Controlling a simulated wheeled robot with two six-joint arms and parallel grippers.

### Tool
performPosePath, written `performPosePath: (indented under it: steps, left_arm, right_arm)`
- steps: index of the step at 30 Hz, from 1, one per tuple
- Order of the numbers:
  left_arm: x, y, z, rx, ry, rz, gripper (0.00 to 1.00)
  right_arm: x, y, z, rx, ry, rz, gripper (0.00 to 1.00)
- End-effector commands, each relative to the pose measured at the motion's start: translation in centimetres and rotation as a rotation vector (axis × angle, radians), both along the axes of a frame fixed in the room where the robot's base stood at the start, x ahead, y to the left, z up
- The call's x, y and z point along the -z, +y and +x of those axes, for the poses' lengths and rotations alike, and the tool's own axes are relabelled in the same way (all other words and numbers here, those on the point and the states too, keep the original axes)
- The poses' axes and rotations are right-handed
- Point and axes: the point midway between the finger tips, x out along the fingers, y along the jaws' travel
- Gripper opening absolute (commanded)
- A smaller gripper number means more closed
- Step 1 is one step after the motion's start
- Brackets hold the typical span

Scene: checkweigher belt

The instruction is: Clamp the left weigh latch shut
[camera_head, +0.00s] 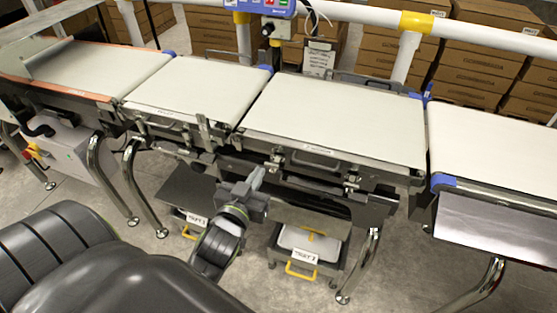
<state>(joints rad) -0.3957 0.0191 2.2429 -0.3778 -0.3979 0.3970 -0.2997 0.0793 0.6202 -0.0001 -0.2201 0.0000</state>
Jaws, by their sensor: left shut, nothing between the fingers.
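The weigh section (335,122) of the conveyor has a white belt and a grey front side with a handle (315,160). The left weigh latch (273,161) is a small metal fitting on that front side, left of the handle. Another similar latch (351,182) sits right of the handle. The left latch is too small here to tell whether it is open or closed. My left gripper (258,175) is shut and empty, just below and left of the left latch, with its tips pointing up toward it. Contact cannot be made out. My right gripper is out of view.
An infeed belt (200,88) adjoins on the left and an outfeed belt (490,150) on the right. Below hang dark frame parts and bent metal legs (360,265). Grey cases with yellow handles (302,270) stand on the floor. A white rail and stacked cartons (480,50) are behind.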

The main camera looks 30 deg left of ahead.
Motion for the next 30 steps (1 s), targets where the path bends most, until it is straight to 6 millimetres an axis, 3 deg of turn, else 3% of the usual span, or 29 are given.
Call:
performPosePath:
  steps: [11,16,30]
  left_arm:
    - [-0.3,0.0,0.0,-0.001,-0.007,0.0,0.0]
    - [-0.3,0.2,0.9,0.001,-0.007,0.001,0.0]
    - [0.2,2.2,9.1,0.001,-0.008,0.002,0.0]
  right_arm:
    - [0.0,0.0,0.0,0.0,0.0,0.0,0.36]
    - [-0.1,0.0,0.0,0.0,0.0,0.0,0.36]
    - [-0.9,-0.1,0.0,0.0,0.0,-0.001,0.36]
